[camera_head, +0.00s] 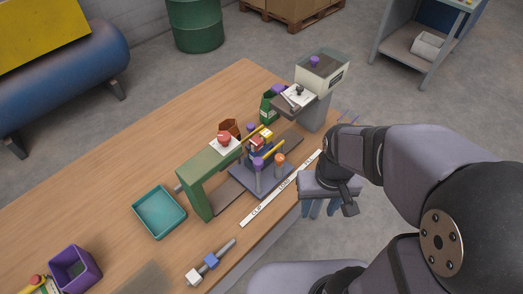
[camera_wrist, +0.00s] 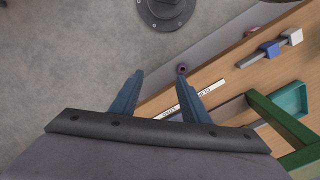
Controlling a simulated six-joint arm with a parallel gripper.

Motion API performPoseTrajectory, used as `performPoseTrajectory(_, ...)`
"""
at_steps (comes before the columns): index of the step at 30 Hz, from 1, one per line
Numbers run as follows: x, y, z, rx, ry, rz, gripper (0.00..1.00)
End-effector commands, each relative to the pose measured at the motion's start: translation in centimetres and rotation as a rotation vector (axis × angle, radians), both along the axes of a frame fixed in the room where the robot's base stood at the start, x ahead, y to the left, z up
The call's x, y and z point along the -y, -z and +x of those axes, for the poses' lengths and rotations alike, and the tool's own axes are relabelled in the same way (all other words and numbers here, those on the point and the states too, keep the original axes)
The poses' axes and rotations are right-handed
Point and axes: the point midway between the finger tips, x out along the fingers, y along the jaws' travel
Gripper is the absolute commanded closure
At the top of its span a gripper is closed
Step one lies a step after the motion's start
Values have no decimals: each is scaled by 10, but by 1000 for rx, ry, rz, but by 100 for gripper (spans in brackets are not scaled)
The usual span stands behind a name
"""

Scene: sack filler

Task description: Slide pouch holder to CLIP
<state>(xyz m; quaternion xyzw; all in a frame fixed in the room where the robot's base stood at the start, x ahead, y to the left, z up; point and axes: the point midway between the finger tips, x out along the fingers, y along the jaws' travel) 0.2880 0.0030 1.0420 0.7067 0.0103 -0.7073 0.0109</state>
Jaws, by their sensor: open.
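The pouch holder appears to be the purple-grey sliding plate (camera_head: 272,181) with upright posts, yellow bars and coloured knobs, in the middle of the fixture. A white label strip (camera_head: 281,187) runs along its front. The word CLIP is at the strip's lower left end, beside the green frame (camera_head: 196,181). My gripper (camera_head: 318,211) is open and empty, with blue fingers pointing down, to the right of the holder and past the table's front edge. The wrist view shows the open fingers (camera_wrist: 160,76) with the strip (camera_wrist: 195,98) partly behind one finger. The holder is not clearly visible there.
A teal tray (camera_head: 159,212) lies left of the green frame. A slider with blue and white blocks (camera_head: 211,262) sits at the front. A purple bin (camera_head: 75,265) stands at lower left. A grey machine (camera_head: 320,80) stands at the far end. Bare table lies around the tray.

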Motion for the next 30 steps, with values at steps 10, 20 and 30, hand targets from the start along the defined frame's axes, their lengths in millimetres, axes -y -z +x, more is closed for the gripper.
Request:
performPoseTrajectory(10,-57,-42,81,5,-270,0,58)
performPoseTrajectory(20,-129,-87,129,2,-526,0,58)
performPoseTrajectory(30,-147,-98,135,0,-585,1,58)
